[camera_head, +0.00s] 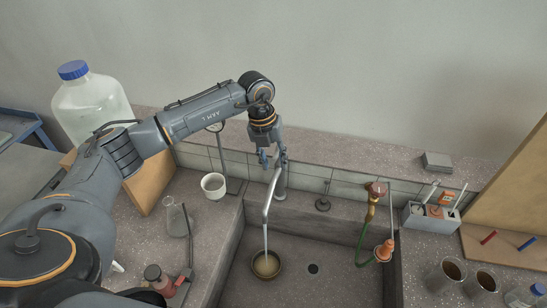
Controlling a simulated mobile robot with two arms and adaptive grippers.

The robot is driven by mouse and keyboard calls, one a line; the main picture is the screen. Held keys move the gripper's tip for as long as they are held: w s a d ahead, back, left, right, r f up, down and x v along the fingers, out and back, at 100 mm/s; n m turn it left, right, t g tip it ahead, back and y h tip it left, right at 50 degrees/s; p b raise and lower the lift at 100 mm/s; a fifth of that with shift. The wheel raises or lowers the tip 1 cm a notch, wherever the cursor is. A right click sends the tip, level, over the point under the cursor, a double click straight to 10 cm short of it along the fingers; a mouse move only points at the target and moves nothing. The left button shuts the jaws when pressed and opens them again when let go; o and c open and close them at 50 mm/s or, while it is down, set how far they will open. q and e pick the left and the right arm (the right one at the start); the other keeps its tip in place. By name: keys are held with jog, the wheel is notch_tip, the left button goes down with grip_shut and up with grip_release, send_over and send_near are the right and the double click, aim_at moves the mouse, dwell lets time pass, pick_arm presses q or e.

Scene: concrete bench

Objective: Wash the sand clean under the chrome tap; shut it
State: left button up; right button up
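The chrome tap (268,202) stands at the back edge of the sink, with its spout reaching forward. A thin stream of water runs from the spout into a round brown bowl (281,265) on the sink floor. The bowl holds pale, sandy-looking contents. My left gripper (273,158) points down just above the top of the tap. Its fingers look apart, with no object clearly held between them. The tap's handle is hard to make out behind the fingers. My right gripper is out of view.
The sink (335,285) has a dark drain (313,269). Left stand a white cup (213,186), a flask (177,222) and a large blue-capped bottle (90,105). Dark-filled beakers (447,275) sit front right.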

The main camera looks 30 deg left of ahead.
pick_arm(q)
grip_shut()
jog(key=f+t+b, duration=0.1)
jog(key=b, duration=0.3)
jog(key=s+f+t+b, duration=0.1)
jog(key=f+t+b, duration=0.1)
jog(key=b, duration=0.3)
jog(key=shift+d+f+y, duration=0.1)
jog(key=shift+f+y, duration=0.1)
jog(key=shift+y, duration=0.1)
jog(key=shift+t+b, duration=0.3)
jog(key=shift+b, duration=0.2)
jog(key=shift+r, duration=0.1)
grip_release()
